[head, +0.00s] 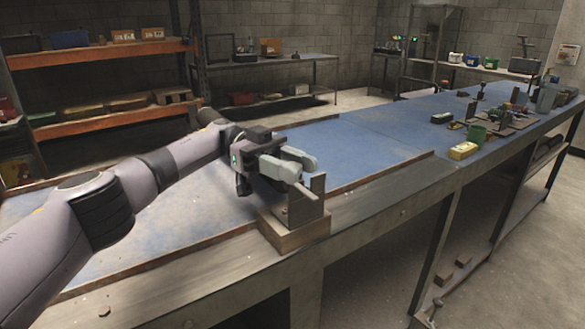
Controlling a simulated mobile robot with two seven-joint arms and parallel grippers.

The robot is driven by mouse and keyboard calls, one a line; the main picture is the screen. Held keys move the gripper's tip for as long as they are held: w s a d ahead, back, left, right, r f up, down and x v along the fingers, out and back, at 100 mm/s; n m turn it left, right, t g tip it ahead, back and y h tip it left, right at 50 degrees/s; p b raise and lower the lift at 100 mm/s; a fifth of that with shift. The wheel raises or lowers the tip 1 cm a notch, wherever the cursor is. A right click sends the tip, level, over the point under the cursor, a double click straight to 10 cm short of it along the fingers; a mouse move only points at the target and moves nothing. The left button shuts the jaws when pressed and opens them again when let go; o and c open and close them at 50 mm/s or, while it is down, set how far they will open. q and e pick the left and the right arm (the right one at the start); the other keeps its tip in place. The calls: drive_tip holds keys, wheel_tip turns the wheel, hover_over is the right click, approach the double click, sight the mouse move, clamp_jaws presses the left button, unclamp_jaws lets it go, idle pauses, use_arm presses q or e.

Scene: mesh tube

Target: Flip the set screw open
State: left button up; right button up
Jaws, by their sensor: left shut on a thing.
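My left gripper (301,173) reaches in from the left over the workbench. Its fingers are shut on a small part at the top of a metal fixture (305,205). I take this part to be the set screw, but it is small and mostly hidden by the fingers. The fixture has upright grey plates and stands on a wooden block (293,234) at the bench's front edge. I cannot tell the set screw's angle. My right gripper is not in view.
The blue-topped workbench (350,150) is mostly clear around the fixture. A yellow box (463,151), a green cup (477,133) and several tools lie farther right. Orange shelves (100,50) stand at the back left. A raised strip runs along the bench top.

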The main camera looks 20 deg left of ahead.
use_arm(q)
drive_tip(key=o, duration=1)
drive_tip(key=shift+c, duration=0.2)
drive_tip(key=shift+a, duration=0.1)
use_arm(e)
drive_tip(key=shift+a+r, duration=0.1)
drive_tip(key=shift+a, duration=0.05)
